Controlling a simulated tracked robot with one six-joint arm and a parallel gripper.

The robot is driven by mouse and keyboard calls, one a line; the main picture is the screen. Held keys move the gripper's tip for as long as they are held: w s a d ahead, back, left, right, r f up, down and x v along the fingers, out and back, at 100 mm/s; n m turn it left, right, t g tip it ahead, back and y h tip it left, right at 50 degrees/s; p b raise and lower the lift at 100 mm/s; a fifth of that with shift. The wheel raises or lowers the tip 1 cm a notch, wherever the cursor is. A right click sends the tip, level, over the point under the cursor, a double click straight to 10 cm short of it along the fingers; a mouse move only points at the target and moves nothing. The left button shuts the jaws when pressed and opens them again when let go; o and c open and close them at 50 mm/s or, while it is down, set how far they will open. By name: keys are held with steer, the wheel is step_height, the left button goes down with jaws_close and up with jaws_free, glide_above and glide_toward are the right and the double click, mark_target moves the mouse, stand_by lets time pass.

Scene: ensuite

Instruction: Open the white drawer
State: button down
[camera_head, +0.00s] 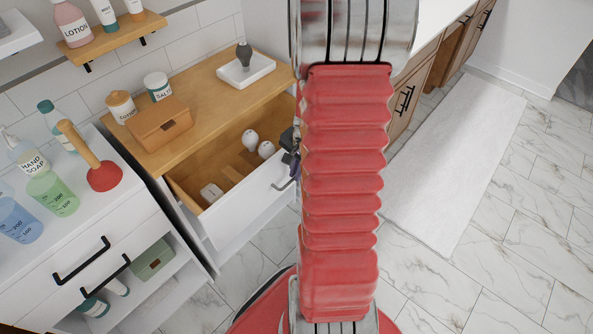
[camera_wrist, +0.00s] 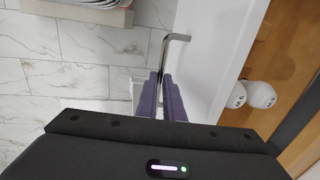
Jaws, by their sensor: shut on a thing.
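The white drawer (camera_head: 246,202) in the wood-topped cabinet is pulled out, with its wooden inside showing. Its white front also shows in the wrist view (camera_wrist: 212,50). The grey bar handle (camera_wrist: 167,57) runs along the front, and part of it shows in the head view (camera_head: 281,186). My gripper (camera_wrist: 161,82) has its purple fingers shut on the handle. In the head view my gripper (camera_head: 290,143) is small and partly hidden behind my red arm.
Round white items (camera_head: 251,139) and a pale block (camera_head: 211,192) lie in the drawer. A brown box (camera_head: 160,124), jars and a white tray (camera_head: 246,70) stand on top. A white cabinet with black handles (camera_head: 82,261) stands left. Marble floor and a white rug (camera_head: 455,165) lie right.

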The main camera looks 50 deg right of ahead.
steer(key=shift+s+a, duration=0.1)
steer(key=c, duration=1.9)
jaws_free()
steer(key=shift+r, duration=0.1)
step_height(320, 180, up, 13)
steer(key=s, duration=0.2)
steer(key=shift+s+r, duration=0.15)
steer(key=shift+s, duration=0.1)
